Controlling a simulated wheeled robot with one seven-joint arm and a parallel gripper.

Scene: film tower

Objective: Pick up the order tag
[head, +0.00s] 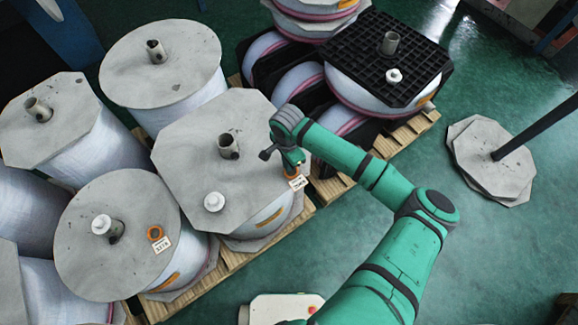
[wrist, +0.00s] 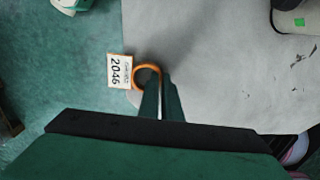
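The order tag (head: 297,182) is a white card marked 2046 on an orange ring, at the right edge of the grey top plate (head: 185,150) of the middle spool. In the wrist view the card (wrist: 120,72) lies left of the ring (wrist: 135,84). My gripper (wrist: 161,90) has its two fingers close together, one on each side of the ring's right part, with only a thin gap between them. It looks shut on the ring. In the head view my gripper (head: 291,160) is just above the plate's edge. Whether the tag still touches the plate is hard to tell.
A second tag (head: 162,244) with an orange ring lies on the front left spool plate (head: 90,255). A white knob (head: 214,202) and a metal core tube (head: 229,146) stick up from the middle plate. A black grid pallet (head: 350,55) is behind.

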